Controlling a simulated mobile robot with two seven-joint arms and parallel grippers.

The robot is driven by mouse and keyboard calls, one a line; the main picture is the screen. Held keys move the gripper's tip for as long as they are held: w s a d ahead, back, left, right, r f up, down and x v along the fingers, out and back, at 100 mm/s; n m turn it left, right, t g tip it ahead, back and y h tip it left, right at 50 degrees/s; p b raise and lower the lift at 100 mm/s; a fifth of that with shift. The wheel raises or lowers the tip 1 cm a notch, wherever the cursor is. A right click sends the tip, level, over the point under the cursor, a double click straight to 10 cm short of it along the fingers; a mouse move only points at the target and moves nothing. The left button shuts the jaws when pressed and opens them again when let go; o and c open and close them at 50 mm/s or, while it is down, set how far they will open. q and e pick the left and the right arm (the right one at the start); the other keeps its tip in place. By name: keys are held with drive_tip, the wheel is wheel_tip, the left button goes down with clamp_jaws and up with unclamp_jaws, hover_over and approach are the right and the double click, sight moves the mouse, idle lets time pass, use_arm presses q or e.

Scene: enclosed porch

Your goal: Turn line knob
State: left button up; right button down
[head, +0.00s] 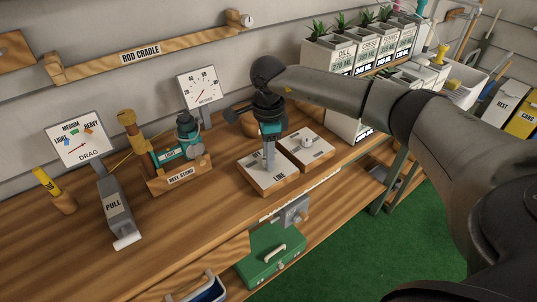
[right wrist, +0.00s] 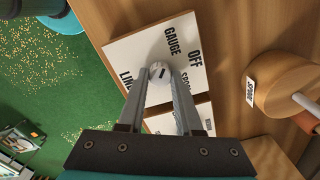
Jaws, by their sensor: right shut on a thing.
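The line knob (right wrist: 160,71) is a small round white knob with a dark mark, set on a white panel (right wrist: 128,50) lettered LINE, GAUGE and OFF. I cannot tell exactly which label its mark faces. In the head view the panel is the white top of a wooden LINE box (head: 255,176) on the bench. My right gripper (head: 269,164) reaches straight down over this box and hides the knob there. In the right wrist view its fingertips (right wrist: 158,80) are shut on the knob, one on each side. My left gripper is not in view.
A second box (head: 318,151) with its own knob stands close beside the LINE box. The reel stand (head: 180,179), a gauge dial (head: 202,88), the PULL scale (head: 115,207) and the DRAG sign (head: 77,140) stand to the left. Herb planters (head: 329,56) are behind. The bench front is clear.

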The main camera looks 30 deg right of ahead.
drive_tip(key=c, duration=0.6)
unclamp_jaws()
drive_tip(key=shift+r, duration=0.1)
wheel_tip(320, 180, up, 15)
drive_tip(key=shift+r+p, duration=0.1)
drive_tip(key=shift+p, duration=0.45)
